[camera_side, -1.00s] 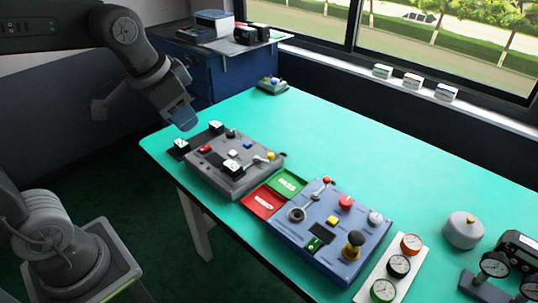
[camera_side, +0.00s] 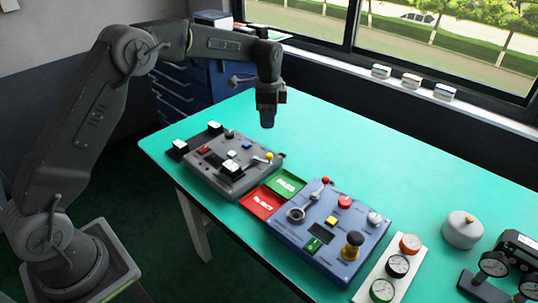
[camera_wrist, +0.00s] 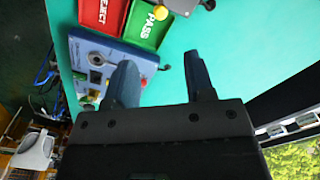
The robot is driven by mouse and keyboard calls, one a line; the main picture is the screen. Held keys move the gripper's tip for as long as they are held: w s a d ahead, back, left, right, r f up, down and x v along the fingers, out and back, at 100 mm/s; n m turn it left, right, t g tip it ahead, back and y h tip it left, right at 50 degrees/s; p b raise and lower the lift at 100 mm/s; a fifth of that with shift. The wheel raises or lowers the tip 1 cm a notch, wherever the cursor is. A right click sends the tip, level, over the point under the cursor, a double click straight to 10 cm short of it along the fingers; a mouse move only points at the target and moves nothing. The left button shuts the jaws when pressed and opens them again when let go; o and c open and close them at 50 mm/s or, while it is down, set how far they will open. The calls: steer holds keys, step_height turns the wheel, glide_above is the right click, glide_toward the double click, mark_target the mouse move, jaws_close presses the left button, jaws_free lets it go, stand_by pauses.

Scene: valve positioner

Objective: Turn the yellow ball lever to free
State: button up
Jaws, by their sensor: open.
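The yellow ball lever (camera_side: 268,156) is on the right side of the grey panel box (camera_side: 216,178). Its arm runs left from the ball to a pivot on the box. In the wrist view the yellow ball (camera_wrist: 160,12) shows at the top edge, beyond the fingertips. My gripper (camera_side: 267,119) hangs pointing down above the table, above and behind the ball in the side view, apart from it. In the wrist view my gripper (camera_wrist: 160,68) has its two fingers spread with nothing between them. The lever's position marking is too small to read.
A red tray marked REJECT (camera_wrist: 99,12) and a green PASS tray (camera_wrist: 139,26) lie beside the grey box. A blue panel box (camera_side: 285,236) has a red-ball lever and knobs. Gauges (camera_side: 398,266) stand at right. The table's back middle is clear.

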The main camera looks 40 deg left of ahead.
mark_target(269, 154)
step_height(269, 154, down, 14)
steer(key=shift+f, duration=0.1)
stand_by(0.5)
jaws_close()
stand_by(0.3)
